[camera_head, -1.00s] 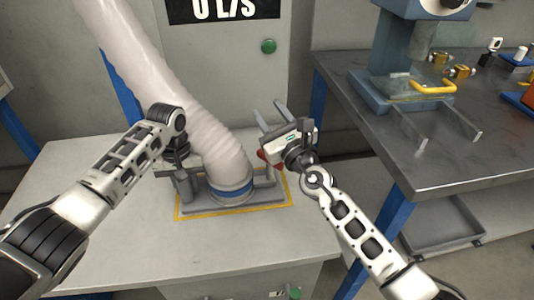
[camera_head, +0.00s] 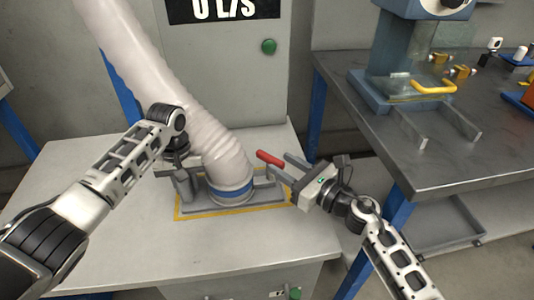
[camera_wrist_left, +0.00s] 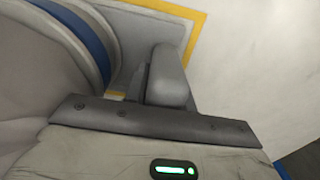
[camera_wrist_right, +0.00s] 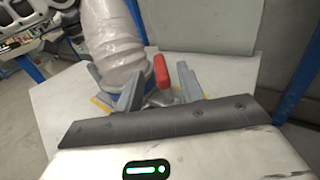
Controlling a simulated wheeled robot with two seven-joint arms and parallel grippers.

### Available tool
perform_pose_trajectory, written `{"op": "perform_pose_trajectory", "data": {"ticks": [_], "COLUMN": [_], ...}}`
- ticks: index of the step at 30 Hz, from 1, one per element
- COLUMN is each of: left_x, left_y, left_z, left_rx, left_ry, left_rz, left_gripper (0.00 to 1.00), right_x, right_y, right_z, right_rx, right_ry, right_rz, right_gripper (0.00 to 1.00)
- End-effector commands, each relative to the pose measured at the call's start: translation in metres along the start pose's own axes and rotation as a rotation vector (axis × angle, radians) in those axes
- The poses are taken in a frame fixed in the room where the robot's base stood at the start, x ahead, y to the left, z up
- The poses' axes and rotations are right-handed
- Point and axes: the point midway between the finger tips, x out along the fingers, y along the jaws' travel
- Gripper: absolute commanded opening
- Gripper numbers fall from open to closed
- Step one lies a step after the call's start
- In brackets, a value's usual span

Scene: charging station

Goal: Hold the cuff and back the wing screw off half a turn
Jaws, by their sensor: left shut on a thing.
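The cuff is the blue-banded collar (camera_head: 231,192) at the bottom of the white ribbed hose; it also shows at the left of the left wrist view (camera_wrist_left: 84,38). My left gripper (camera_head: 184,182) is at its left side, jaws close together on a small part that the fingers hide, seemingly a grip of the cuff. The wing screw, as far as I can tell, is the red-handled part (camera_head: 270,158) to the cuff's right. My right gripper (camera_head: 281,168) is open beside it. In the right wrist view the red handle (camera_wrist_right: 161,71) appears between the two spread fingers; contact cannot be told.
The hose (camera_head: 180,100) rises to the upper left between my arms. The grey base plate has a yellow outline (camera_head: 215,215) on the pale bench (camera_head: 90,230). A metal table (camera_head: 450,165) with a blue-grey machine (camera_head: 400,60) stands at the right. The bench front is clear.

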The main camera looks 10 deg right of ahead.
Motion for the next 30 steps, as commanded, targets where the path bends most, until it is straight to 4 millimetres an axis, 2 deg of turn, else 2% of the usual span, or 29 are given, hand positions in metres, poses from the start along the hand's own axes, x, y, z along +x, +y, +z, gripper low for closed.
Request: {"op": "perform_pose_trajectory", "data": {"ticks": [3, 9, 14, 22, 26, 30], "left_x": [0.0, 0.0, 0.0, 0.0, 0.0, 0.0], "left_y": [0.0, 0.0, 0.0, 0.0, 0.0, 0.0], "left_z": [0.0, 0.0, 0.0, 0.0, 0.0, 0.0], "left_rx": [0.001, 0.001, 0.001, 0.001, 0.001, 0.001], "left_ry": [0.001, 0.001, 0.0, 0.0, 0.0, 0.0], "left_rz": [0.001, 0.001, 0.0, 0.0, 0.0, 0.0], "left_gripper": [0.0, 0.0, 0.0, 0.0, 0.0, 0.0], "right_x": [0.025, 0.052, 0.06, 0.061, 0.061, 0.061], "right_y": [0.0, 0.0, 0.0, 0.0, 0.0, 0.0], "right_z": [0.001, 0.0, 0.0, 0.0, 0.0, 0.0], "right_rx": [0.003, 0.001, 0.001, 0.0, 0.0, 0.0], "right_ry": [-0.003, -0.001, 0.0, 0.0, 0.0, 0.001], "right_rz": [0.0, -0.001, -0.001, -0.001, -0.001, -0.001], "right_gripper": [0.38, 0.38, 0.38, 0.38, 0.02, 0.0]}}
